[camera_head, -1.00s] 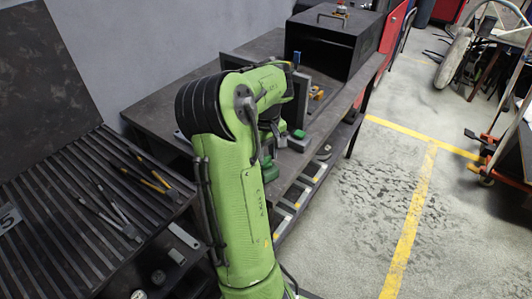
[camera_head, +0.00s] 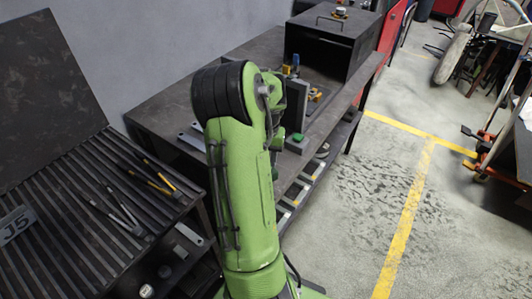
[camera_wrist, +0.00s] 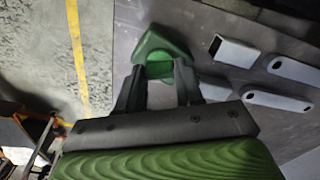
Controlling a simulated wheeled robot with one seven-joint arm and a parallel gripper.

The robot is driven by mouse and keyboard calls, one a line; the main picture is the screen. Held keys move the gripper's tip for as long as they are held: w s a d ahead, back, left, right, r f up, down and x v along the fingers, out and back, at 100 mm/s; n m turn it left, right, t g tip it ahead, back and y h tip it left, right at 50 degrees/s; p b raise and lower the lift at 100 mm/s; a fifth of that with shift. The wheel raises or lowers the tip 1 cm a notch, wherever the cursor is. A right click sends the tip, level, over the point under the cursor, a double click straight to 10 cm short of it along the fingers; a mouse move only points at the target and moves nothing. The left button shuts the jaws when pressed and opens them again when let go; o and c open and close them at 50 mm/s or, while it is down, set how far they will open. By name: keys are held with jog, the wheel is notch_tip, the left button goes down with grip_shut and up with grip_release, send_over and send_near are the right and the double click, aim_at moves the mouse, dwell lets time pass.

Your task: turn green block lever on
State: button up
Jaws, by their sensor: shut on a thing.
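In the wrist view my gripper (camera_wrist: 160,68) has its two dark fingers on either side of a green block (camera_wrist: 162,43), shut on it. The block has a rounded, tapered outer end that sticks out past the fingertips. In the head view my arm hides the gripper. A small green piece (camera_head: 297,137) shows there just right of my arm, by an upright dark grey plate (camera_head: 297,105) on the bench; I cannot tell whether it is the same block. No on or off marking is readable.
Several galvanized brackets (camera_wrist: 292,69) lie on the dark bench (camera_head: 165,106) beside the gripper. A black box (camera_head: 330,45) stands at the bench's back, with blue and yellow parts (camera_head: 290,70) in front. A slatted rack (camera_head: 75,210) is at left. Open floor (camera_head: 390,190) lies right.

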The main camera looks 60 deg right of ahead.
jog(key=m+p, duration=0.1)
jog(key=m, duration=0.3)
jog(key=shift+m, duration=0.3)
jog(key=m+p, duration=0.1)
jog(key=m, duration=0.3)
jog(key=shift+m, duration=0.3)
jog(key=o, duration=1.1)
jog(key=shift+c, duration=0.2)
notch_tip(320, 180, up, 16)
jog(key=p, duration=0.3)
jog(key=shift+f+p, duration=0.15)
jog(key=shift+p, duration=0.25)
